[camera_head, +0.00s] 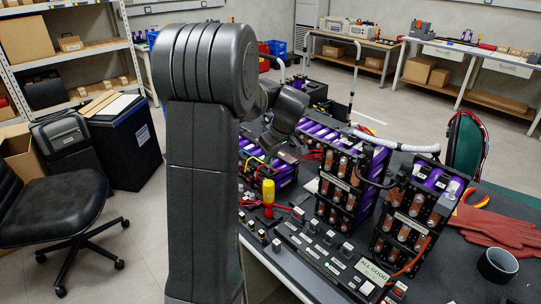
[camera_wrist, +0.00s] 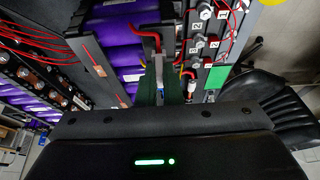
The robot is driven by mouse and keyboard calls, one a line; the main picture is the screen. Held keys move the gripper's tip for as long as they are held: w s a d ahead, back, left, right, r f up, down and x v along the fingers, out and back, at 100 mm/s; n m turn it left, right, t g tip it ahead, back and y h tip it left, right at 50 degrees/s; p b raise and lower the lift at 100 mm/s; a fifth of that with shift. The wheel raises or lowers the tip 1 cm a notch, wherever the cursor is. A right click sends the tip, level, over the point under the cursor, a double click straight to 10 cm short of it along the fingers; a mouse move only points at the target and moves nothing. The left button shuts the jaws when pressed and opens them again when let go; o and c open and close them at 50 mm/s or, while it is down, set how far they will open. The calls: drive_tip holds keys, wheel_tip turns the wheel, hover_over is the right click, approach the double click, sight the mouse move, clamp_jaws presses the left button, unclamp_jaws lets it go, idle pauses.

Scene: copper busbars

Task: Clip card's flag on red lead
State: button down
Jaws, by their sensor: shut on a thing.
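A light card reading "ALL GOOD" (camera_head: 373,270) stands near the front edge of the bench. In the wrist view my gripper (camera_wrist: 160,92) is shut on a slim grey piece (camera_wrist: 159,70); I cannot tell whether it is a flag. A red lead (camera_wrist: 146,38) bends beside the purple cells (camera_wrist: 118,25) and runs down close to the held piece; contact is unclear. Another short red lead (camera_wrist: 186,72) shows to the right. A green patch (camera_wrist: 217,77) lies right of the gripper. In the head view my arm hides much of the gripper's work area.
Upright battery modules with copper busbars (camera_head: 334,190) crowd the bench centre and right. A yellow-handled tool (camera_head: 268,190) stands near a red lead (camera_head: 290,208). An office chair (camera_head: 50,205) stands left.

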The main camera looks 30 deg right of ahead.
drive_tip(key=shift+f+b, duration=0.45)
drive_tip(key=shift+f, duration=0.2)
drive_tip(key=c, duration=1.5)
unclamp_jaws()
drive_tip(key=shift+r, duration=0.15)
drive_tip(key=shift+r+p, duration=2.1)
drive_tip(key=shift+r, duration=0.85)
